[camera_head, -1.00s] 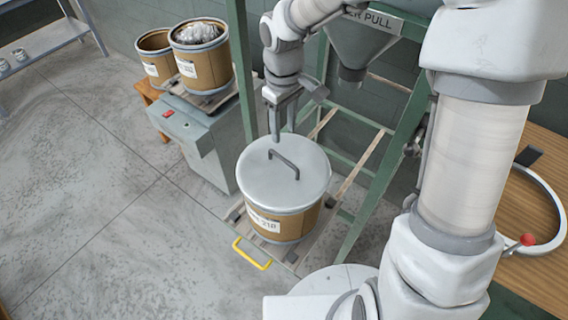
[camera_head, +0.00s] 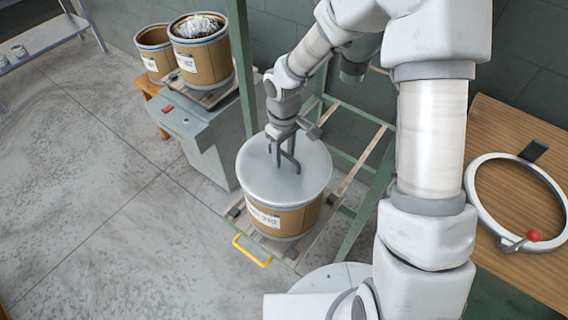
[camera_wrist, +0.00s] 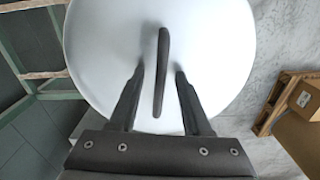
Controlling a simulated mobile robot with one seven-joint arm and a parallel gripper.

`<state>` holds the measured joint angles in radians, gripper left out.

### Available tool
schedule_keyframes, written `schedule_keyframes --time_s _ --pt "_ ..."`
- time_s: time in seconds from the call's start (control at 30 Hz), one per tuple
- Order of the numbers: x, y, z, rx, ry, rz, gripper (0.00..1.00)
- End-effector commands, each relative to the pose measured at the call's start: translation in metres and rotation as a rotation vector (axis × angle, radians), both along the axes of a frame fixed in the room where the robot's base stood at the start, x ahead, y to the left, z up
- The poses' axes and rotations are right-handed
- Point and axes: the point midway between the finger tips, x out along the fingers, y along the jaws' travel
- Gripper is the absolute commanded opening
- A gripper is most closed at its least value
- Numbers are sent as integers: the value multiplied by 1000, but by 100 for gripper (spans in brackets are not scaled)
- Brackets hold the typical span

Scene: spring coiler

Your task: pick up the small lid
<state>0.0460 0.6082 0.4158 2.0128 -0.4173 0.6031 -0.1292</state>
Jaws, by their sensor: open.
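The small lid (camera_head: 258,170) is a round pale grey disc with a dark bar handle, lying on top of a brown drum (camera_head: 300,218) with a white label. My gripper (camera_head: 284,160) is above the lid, pointing down at the handle. In the wrist view, the lid (camera_wrist: 100,40) fills the middle, and its handle (camera_wrist: 161,70) lies lengthwise between the two fingers of my gripper (camera_wrist: 160,72). The fingers are apart, with a gap on each side of the handle. I cannot tell how far down they reach beside it.
The drum stands on a slatted platform with a yellow handle (camera_head: 252,251), inside a green frame (camera_head: 240,70). Two open drums stand at the back left, one (camera_head: 203,60) on a grey scale unit (camera_head: 205,140). A ring clamp (camera_head: 480,205) lies on the wooden table (camera_head: 515,110) at right.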

Motion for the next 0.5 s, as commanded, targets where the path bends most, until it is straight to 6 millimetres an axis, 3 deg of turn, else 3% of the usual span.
schedule_keyframes --time_s 0.2,0.4,0.5 --pt "0 0 0 1 -1 0 49" --pt "0 0 0 0 0 0 13" --pt "0 0 0 0 0 0 0"
